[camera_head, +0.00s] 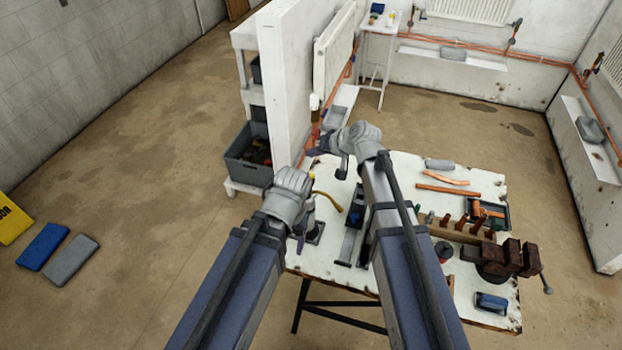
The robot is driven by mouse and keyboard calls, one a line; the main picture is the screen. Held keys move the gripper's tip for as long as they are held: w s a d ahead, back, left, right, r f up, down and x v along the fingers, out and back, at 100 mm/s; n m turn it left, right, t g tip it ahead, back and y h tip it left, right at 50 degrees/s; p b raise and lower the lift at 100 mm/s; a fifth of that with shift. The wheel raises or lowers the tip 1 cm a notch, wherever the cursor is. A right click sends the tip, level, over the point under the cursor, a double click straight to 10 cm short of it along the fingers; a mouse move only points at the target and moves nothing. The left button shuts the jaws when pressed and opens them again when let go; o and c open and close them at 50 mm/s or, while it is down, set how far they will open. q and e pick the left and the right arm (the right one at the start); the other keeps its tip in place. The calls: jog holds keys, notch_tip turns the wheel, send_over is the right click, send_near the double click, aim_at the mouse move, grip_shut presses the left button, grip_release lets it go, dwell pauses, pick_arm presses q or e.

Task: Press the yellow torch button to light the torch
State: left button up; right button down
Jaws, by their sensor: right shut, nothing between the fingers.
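A torch with a curved brass tube (329,201) stands at the left edge of the white worktable (400,172). Its body is mostly hidden behind my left gripper (308,212). A small yellow part (317,175) shows just above that gripper; I cannot tell whether it is the button. The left gripper is at the torch, but its fingers are hidden, so its grip is unclear. My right gripper (323,148) is shut and empty, above the table's far left edge, beyond the torch and apart from the brass tube. No flame shows.
A vise (508,258), copper pipes (447,189) and a wooden rack of tools (462,233) occupy the table's right side. A white partition (285,85) and a grey crate (248,155) stand beyond its left side. Blue and grey pads lie on open floor at left.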

pick_arm(q)
notch_tip(320, 180, down, 6)
jog(key=b, duration=0.5)
jog(key=shift+f, duration=0.25)
pick_arm(e)
send_over(313, 181)
notch_tip(313, 181, down, 6)
jog(key=shift+f, duration=0.2)
pick_arm(q)
jog(key=shift+b, duration=0.35)
pick_arm(e)
jog(key=shift+f, duration=0.1)
dwell(0.5)
pick_arm(q)
jog(key=shift+f+b, duration=0.3)
jog(key=shift+f, duration=0.1)
pick_arm(e)
jog(key=shift+f, duration=0.35)
